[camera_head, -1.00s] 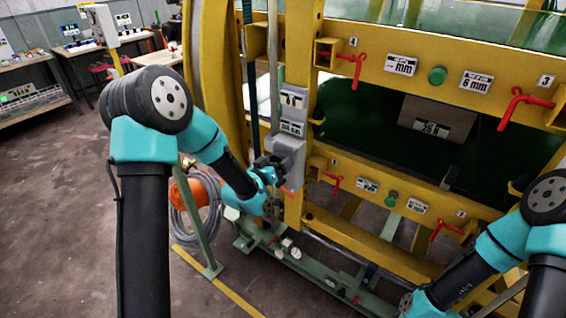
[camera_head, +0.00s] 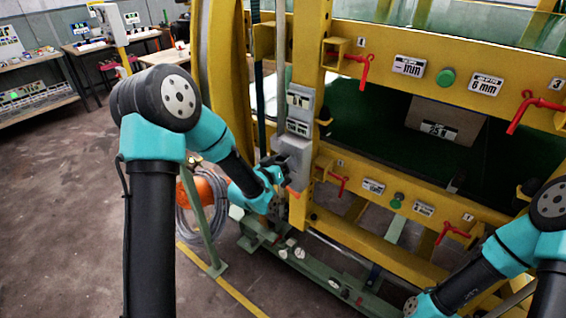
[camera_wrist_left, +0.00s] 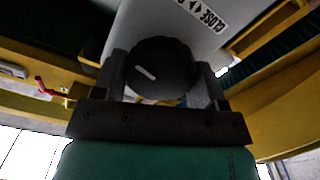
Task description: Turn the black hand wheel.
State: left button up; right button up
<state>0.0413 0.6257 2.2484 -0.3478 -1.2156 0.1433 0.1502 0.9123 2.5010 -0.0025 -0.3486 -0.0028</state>
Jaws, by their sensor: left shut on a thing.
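The black hand wheel (camera_wrist_left: 161,70) is a round, ridged knob with a pale line mark on its face. It sits on a grey box (camera_wrist_left: 205,22) labelled "CLOSE" with arrows. My left gripper (camera_wrist_left: 163,80) has one finger on each side of the wheel and is shut on it. In the head view my left gripper (camera_head: 272,166) is at the lower end of the grey box (camera_head: 297,135) on the yellow post, and hides the wheel there.
The yellow frame (camera_head: 412,67) carries red T-handles (camera_head: 363,64) and green knobs (camera_head: 446,77). A green rail (camera_head: 310,265) runs along the floor. Open floor lies at left.

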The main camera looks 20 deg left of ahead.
pick_arm(q)
jog(key=shift+m, duration=0.5)
jog(key=m, duration=0.5)
jog(key=shift+d, duration=0.1)
jog(key=m, duration=0.6)
jog(key=shift+s, duration=0.1)
jog(key=shift+m, duration=0.3)
jog(key=o, duration=0.9)
jog(key=shift+o, duration=0.2)
jog(key=shift+s, duration=0.1)
